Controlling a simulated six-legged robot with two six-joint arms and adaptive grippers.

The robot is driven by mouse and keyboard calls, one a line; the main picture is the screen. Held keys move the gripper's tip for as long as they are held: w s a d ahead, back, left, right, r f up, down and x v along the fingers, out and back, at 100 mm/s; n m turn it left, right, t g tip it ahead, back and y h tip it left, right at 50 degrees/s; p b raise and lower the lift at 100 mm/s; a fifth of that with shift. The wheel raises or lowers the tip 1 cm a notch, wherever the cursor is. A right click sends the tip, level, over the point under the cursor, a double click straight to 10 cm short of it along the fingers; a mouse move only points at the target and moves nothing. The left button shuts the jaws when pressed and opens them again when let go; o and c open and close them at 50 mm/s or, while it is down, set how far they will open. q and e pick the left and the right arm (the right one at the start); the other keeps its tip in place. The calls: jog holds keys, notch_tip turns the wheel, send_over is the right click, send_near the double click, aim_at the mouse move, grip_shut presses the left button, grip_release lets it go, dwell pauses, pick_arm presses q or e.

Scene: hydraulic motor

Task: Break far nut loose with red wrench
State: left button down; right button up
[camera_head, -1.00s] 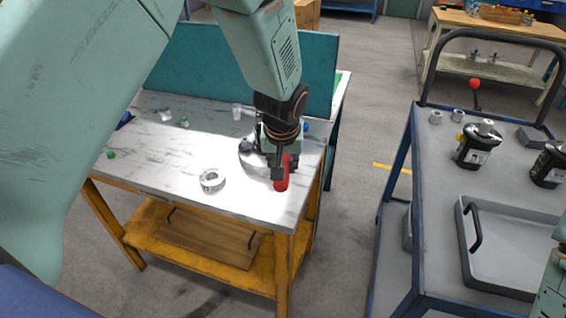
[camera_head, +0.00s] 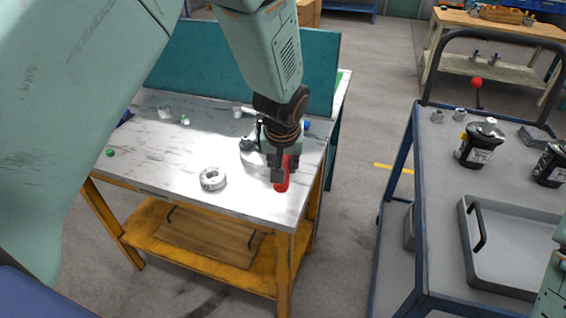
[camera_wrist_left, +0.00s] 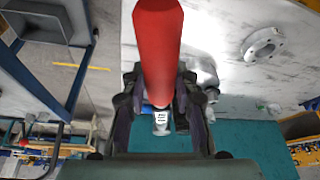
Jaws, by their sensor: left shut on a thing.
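The red wrench (camera_head: 282,184) shows its red handle near the right front edge of the marble-topped workbench; the handle also fills the top middle of the left wrist view (camera_wrist_left: 158,45). My left gripper (camera_head: 281,168) points down from above and is shut on this handle. In the wrist view its dark fingers (camera_wrist_left: 160,98) stand on both sides of the handle. A grey metal part (camera_head: 252,158) sits just behind the gripper, partly hidden by it. The wrench's jaw and the far nut cannot be made out. My right gripper is out of view.
A loose metal ring (camera_head: 212,179) lies on the workbench (camera_head: 165,150) left of the gripper. A teal panel (camera_head: 215,65) stands along its back. To the right, a blue cart (camera_head: 440,190) carries dark cylindrical motors (camera_head: 478,146) and a grey tray (camera_head: 505,285). Floor separates them.

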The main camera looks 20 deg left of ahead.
pick_arm(q)
jog(key=shift+f, duration=0.3)
jog(key=shift+s+f+b, duration=0.1)
jog(key=shift+s+b, duration=0.05)
jog(key=shift+b, duration=0.2)
jog(key=shift+f, duration=0.2)
jog(key=shift+s+f+b, duration=0.15)
jog(key=shift+f+b, duration=0.25)
jog(key=shift+b, duration=0.05)
jog(key=shift+d+f+b, duration=0.15)
jog(key=shift+d+b, duration=0.05)
jog(key=shift+b, duration=0.1)
dwell(0.3)
